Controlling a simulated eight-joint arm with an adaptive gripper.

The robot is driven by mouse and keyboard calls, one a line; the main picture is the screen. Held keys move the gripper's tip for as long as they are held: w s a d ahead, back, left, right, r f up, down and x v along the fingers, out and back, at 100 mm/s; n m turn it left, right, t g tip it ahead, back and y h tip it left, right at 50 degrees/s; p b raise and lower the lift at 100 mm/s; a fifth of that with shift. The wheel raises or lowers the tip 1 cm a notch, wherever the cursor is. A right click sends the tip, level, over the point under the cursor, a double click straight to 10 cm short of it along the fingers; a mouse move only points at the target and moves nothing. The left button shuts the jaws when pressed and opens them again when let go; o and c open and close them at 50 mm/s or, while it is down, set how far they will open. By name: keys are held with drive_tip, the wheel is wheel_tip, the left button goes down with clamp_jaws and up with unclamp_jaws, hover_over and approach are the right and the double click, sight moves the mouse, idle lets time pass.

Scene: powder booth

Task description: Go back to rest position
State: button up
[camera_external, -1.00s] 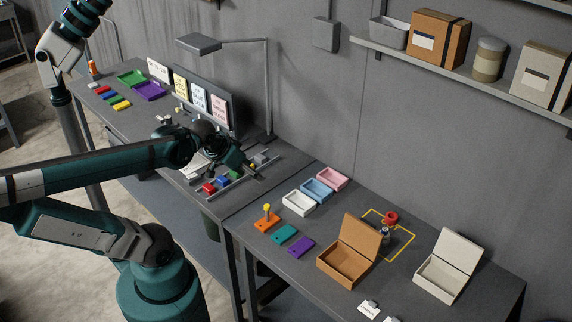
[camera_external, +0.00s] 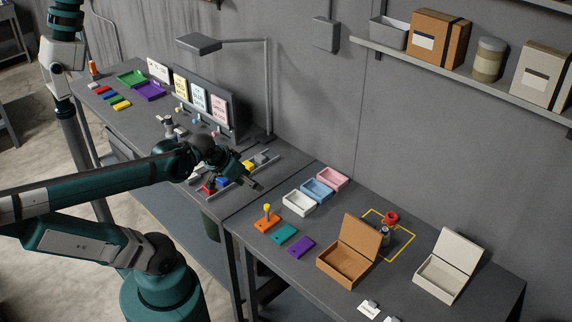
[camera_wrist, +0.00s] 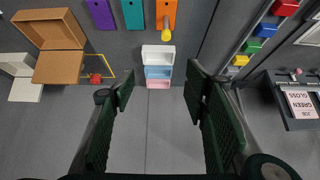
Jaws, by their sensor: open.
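My gripper (camera_external: 256,182) is open and empty. It hangs above the right end of the far bench, close to the gap between the two benches. In the wrist view the two dark ribbed fingers (camera_wrist: 160,90) are spread wide with nothing between them. In the external view my forearm crosses from the left edge and partly hides small blocks and a rail under the wrist.
White (camera_external: 298,203), blue (camera_external: 317,190) and pink (camera_external: 332,178) trays stand on the near bench. A lamp (camera_external: 199,43) overhangs the far bench.

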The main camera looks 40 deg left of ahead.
drive_tip(key=shift+f+b, duration=1.25)
drive_tip(key=shift+f, duration=0.45)
